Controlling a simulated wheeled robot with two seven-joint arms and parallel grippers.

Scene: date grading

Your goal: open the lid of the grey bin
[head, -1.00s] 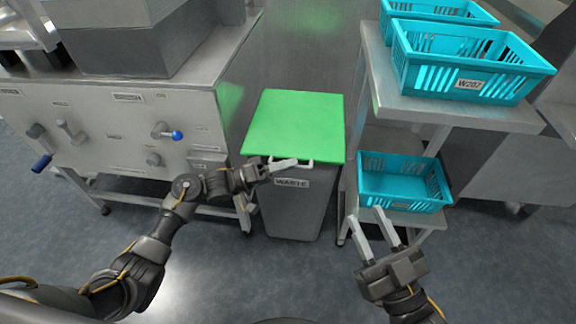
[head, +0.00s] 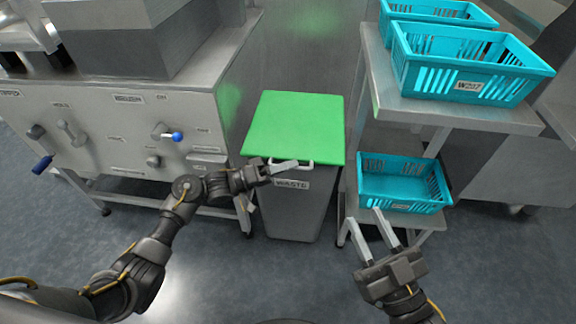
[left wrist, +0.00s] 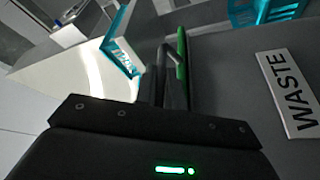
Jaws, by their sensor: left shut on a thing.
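The grey bin (head: 292,214) stands on the floor in the middle of the head view, with a WASTE label on its front. Its green lid (head: 296,124) lies flat and closed on top. A white handle (head: 306,163) sits at the lid's front edge. My left gripper (head: 286,167) is at the handle and shut on it. In the left wrist view the fingers meet at the handle beside the green lid edge (left wrist: 183,58), with the WASTE label (left wrist: 290,92) to the right. My right gripper (head: 382,234) is open and empty, in front of the shelf unit.
A steel machine (head: 130,125) with knobs and levers stands left of the bin. A steel shelf unit (head: 450,115) at the right holds blue crates, one low crate (head: 400,207) close to the bin. Open floor (head: 280,275) lies in front.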

